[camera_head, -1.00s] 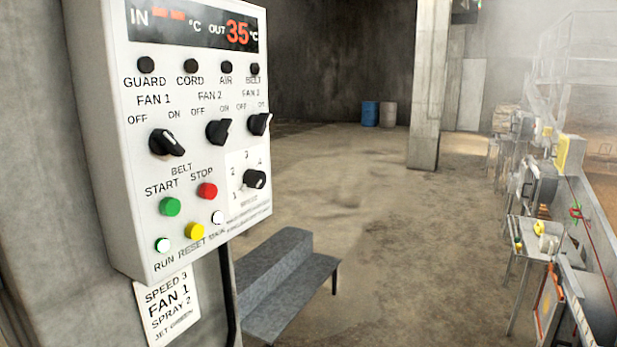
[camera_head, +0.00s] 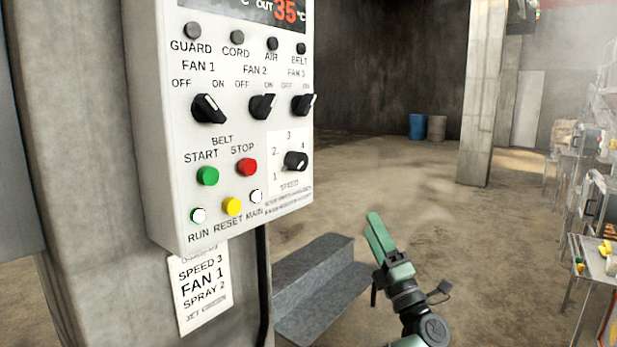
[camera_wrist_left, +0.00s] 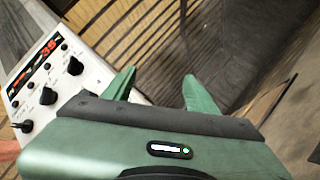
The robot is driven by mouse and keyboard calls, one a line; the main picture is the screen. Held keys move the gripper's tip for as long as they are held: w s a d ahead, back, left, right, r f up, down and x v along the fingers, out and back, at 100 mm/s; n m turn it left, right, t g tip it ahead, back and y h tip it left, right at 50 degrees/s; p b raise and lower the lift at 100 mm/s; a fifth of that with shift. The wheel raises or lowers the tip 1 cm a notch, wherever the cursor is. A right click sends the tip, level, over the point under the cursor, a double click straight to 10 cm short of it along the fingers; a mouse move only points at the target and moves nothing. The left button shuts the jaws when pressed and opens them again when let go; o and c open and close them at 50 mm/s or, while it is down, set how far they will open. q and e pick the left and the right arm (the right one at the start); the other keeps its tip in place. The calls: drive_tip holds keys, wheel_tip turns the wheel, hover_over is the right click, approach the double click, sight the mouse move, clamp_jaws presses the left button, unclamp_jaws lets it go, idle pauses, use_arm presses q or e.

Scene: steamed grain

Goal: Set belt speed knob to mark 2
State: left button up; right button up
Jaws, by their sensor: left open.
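The belt speed knob (camera_head: 296,160) is a black knob on the lower right of the white control panel (camera_head: 160,110), inside a pale dial with marks 1 to 4. Which mark its pointer faces is too small to tell surely. My left gripper (camera_head: 378,232) is green, open and empty, to the right of and below the knob in the head view, apart from the panel. In the left wrist view the two fingers (camera_wrist_left: 158,90) are spread with nothing between them. The panel (camera_wrist_left: 95,62) shows there at left; the speed knob cannot be made out. My right gripper is not in view.
Three fan knobs (camera_head: 263,106) sit above the dial. The green start button (camera_head: 207,176) and red stop button (camera_head: 247,167) are to its left. A grey stepped block (camera_head: 325,285) stands below the panel. Open floor (camera_head: 400,185) lies to the right.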

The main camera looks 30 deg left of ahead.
use_arm(q)
drive_tip(key=s+a+r+n+g+y+b, duration=0.1)
drive_tip(key=s+r+n+g, duration=0.2)
drive_tip(key=r+n+g, duration=0.35)
drive_tip(key=s+a+r+n+g+b, duration=0.1)
drive_tip(key=s+a+r+n+g, duration=0.1)
drive_tip(key=s+r+n+g, duration=0.4)
drive_tip(key=n+h+b, duration=0.1)
drive_tip(key=n+h, duration=0.3)
drive_tip(key=n, duration=0.2)
approach(303, 162)
drive_tip(key=a, duration=0.2)
drive_tip(key=shift+m, duration=0.35)
drive_tip(key=a, duration=0.2)
drive_tip(key=a+b, duration=0.1)
drive_tip(key=a, duration=0.3)
drive_tip(key=shift+w+a+b, duration=0.25)
drive_tip(key=shift+a+b, duration=0.05)
drive_tip(key=shift+b, duration=0.1)
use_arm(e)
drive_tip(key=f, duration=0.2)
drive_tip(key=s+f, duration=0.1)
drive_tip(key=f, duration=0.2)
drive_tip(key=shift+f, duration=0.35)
use_arm(q)
clamp_jaws()
